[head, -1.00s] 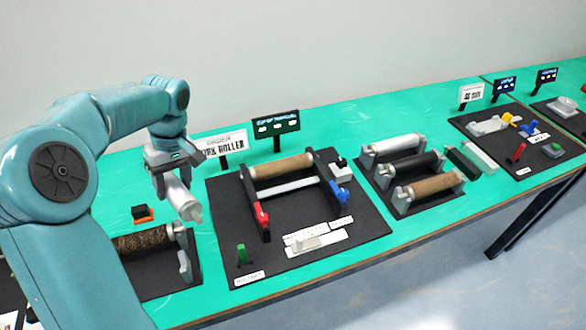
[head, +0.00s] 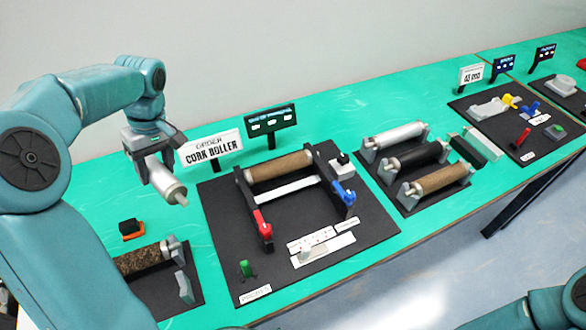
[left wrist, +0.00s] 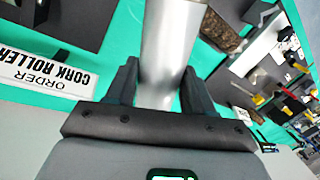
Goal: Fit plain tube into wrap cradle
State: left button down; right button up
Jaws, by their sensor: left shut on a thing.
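A plain silver tube (head: 166,183) is held tilted in the air by my left gripper (head: 150,158), its free end pointing down and right. My left gripper is shut on the tube; the left wrist view shows the tube (left wrist: 172,45) between the two dark fingers (left wrist: 160,88). Below it, at the lower left, a stand with grey end supports (head: 184,287) on a dark mat bears a dark speckled roll (head: 145,258); my arm hides its left part. I cannot tell which stand is the wrap cradle. My right gripper is out of view.
A frame with a brown roller (head: 280,166), red clamp (head: 263,224) and blue clamp (head: 343,192) stands on a black mat (head: 225,215). A rack to its right holds silver, black and brown rollers. The cork roller sign (head: 209,149) stands close to the held tube.

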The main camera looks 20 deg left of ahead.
pick_arm(q)
jog(key=shift+w+a, duration=0.15)
jog(key=shift+w+f, duration=0.1)
jog(key=shift+w, duration=0.05)
jog(key=shift+d, duration=0.2)
jog(key=shift+d+f, duration=0.1)
jog(key=shift+f, duration=0.1)
jog(key=w+x, duration=0.1)
jog(key=x, duration=0.4)
jog(key=p+x, duration=0.1)
jog(key=x, duration=0.3)
jog(key=w+d+x, duration=0.1)
jog(key=x, duration=0.4)
jog(key=shift+w+a+f, duration=0.15)
jog(key=shift+w+f, duration=0.1)
jog(key=shift+f, duration=0.4)
jog(key=x, duration=0.2)
jog(key=w+p+x, duration=0.1)
jog(key=x, duration=0.1)
jog(key=shift+f, duration=0.35)
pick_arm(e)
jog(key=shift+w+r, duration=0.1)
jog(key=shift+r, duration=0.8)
pick_arm(q)
jog(key=shift+d, duration=0.2)
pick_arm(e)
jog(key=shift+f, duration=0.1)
